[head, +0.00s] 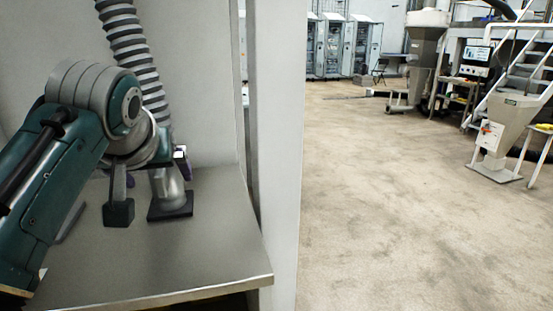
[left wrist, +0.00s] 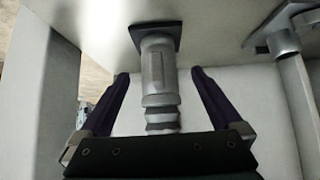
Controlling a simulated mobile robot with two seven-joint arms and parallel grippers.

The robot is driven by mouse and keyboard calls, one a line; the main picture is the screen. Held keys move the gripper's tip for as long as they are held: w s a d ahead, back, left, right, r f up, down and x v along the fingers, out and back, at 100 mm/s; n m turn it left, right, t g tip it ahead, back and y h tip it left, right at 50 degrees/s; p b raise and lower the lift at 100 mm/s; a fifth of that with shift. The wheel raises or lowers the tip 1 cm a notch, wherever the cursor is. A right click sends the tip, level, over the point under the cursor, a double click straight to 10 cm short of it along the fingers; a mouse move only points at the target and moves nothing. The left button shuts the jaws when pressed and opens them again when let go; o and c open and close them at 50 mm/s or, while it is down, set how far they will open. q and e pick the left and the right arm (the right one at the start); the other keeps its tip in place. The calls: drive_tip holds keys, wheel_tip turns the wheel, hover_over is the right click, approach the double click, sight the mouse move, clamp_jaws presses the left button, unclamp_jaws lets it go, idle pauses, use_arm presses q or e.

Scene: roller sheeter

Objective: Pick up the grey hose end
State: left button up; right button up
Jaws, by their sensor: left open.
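The grey hose end (head: 168,186) is a silvery metal fitting with a dark square flange at its foot. It stands upright on the metal bench at the left, below a ribbed grey hose (head: 134,48). My left gripper (head: 159,172) is at the hose end, partly hidden by its own wrist in the head view. In the left wrist view, the hose end (left wrist: 160,75) lies between the two dark purple fingers of my open left gripper (left wrist: 160,74), with a visible gap on both sides. My right gripper is not in view.
The metal bench (head: 225,215) has a clear surface right of the hose end. A pale wall panel (head: 275,150) borders it on the right. A grey metal fitting (left wrist: 282,42) shows right of the fingers in the left wrist view. Open floor (head: 400,210) lies beyond the panel.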

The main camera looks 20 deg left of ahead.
sight(167, 185)
use_arm(q)
drive_tip(key=shift+x, duration=3.6)
drive_tip(key=shift+w+r, duration=0.1)
drive_tip(key=shift+w, duration=0.05)
drive_tip(key=shift+c, duration=0.2)
drive_tip(key=shift+d, duration=0.1)
clamp_jaws()
